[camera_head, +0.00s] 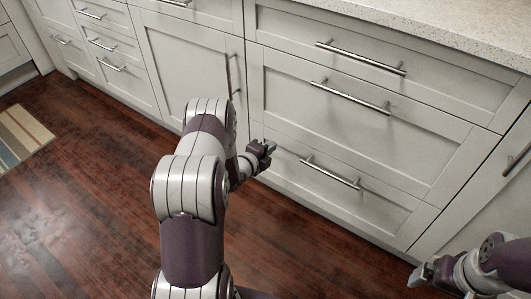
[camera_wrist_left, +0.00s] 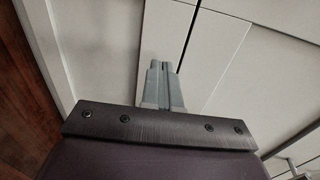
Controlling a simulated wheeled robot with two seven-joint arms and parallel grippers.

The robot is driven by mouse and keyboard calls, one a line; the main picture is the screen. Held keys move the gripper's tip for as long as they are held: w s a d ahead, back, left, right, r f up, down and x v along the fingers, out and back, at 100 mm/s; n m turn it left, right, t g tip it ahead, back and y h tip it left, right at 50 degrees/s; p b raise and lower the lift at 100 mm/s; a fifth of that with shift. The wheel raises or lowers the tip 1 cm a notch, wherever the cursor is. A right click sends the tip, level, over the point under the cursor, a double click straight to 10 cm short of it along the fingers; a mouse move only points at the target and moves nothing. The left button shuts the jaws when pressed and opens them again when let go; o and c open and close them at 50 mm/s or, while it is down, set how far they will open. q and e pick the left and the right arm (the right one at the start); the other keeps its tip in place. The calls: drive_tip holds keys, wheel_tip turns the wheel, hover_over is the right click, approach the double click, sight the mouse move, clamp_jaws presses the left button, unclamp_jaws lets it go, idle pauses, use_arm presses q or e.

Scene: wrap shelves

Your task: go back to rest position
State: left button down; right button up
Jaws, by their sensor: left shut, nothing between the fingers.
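My left gripper (camera_head: 268,150) is shut and empty. In the head view its arm reaches from the bottom middle toward the white drawer fronts, and the fingertips are close to the lower drawer (camera_head: 330,184), left of its bar handle (camera_head: 330,173). I cannot tell whether they touch it. In the left wrist view the two fingers (camera_wrist_left: 164,72) lie together in front of white cabinet panels. My right gripper (camera_head: 422,275) shows in part at the lower right of the head view, near the cabinet base. Its finger gap is not clear.
A speckled countertop (camera_head: 440,28) runs above the drawers at the upper right. More drawers and a cabinet door (camera_head: 190,65) with metal handles stand to the left. A striped rug (camera_head: 20,135) lies at the far left. The dark wood floor (camera_head: 80,200) is clear on the left.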

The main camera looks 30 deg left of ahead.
use_arm(q)
drive_tip(key=p+v, duration=0.4)
drive_tip(key=v, duration=0.6)
drive_tip(key=shift+s, duration=0.25)
use_arm(e)
wheel_tip(320, 180, up, 4)
drive_tip(key=shift+s+r, duration=0.1)
use_arm(q)
drive_tip(key=shift+f, duration=0.15)
